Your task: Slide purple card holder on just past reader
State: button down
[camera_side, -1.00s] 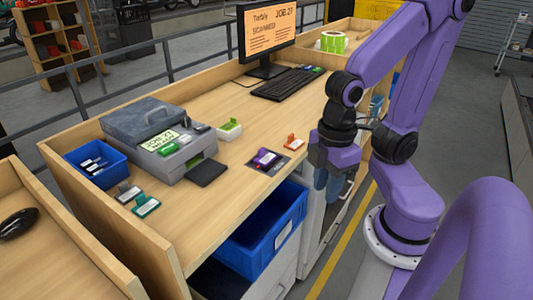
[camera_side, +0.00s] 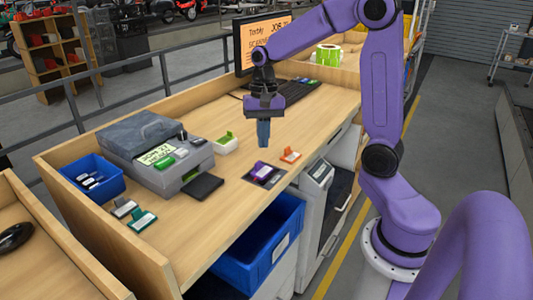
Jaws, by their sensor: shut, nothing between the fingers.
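The purple card holder (camera_side: 261,170) sits on a dark flat pad (camera_side: 275,178) near the front edge of the wooden desk; I cannot tell if this pad is the reader. A second black pad (camera_side: 203,188) lies in front of the grey machine (camera_side: 158,150) with a lit green-white display. My gripper (camera_side: 264,145) points down, its fingers shut and empty. It appears above the desk, just beyond the purple holder in the picture, and apart from it.
An orange card holder (camera_side: 290,155) stands right of the purple one. A green-and-white holder (camera_side: 226,143), two holders at front left, a blue tray (camera_side: 118,174), keyboard (camera_side: 290,94) and monitor share the desk. A large blue bin (camera_side: 252,245) sits below the desk edge.

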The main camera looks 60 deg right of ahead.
aim_at(244, 183)
jog(key=w+d+f+m+y, duration=0.1)
jog(key=w+d+m, duration=0.3)
jog(key=d+m, duration=0.75)
notch_tip(244, 183, down, 10)
jog(key=shift+s+a+r+n+t, duration=0.1)
jog(key=shift+r+n+t, duration=0.05)
jog(key=shift+n, duration=0.45)
jog(key=shift+r+n+t, duration=0.1)
jog(key=shift+n+t, duration=0.05)
jog(key=shift+n, duration=0.4)
jog(key=a, duration=0.3)
jog(key=shift+r, duration=0.1)
jog(key=shift+a, duration=0.45)
jog(key=a, duration=1)
jog(key=shift+s+a, duration=0.1)
jog(key=shift+a, duration=0.25)
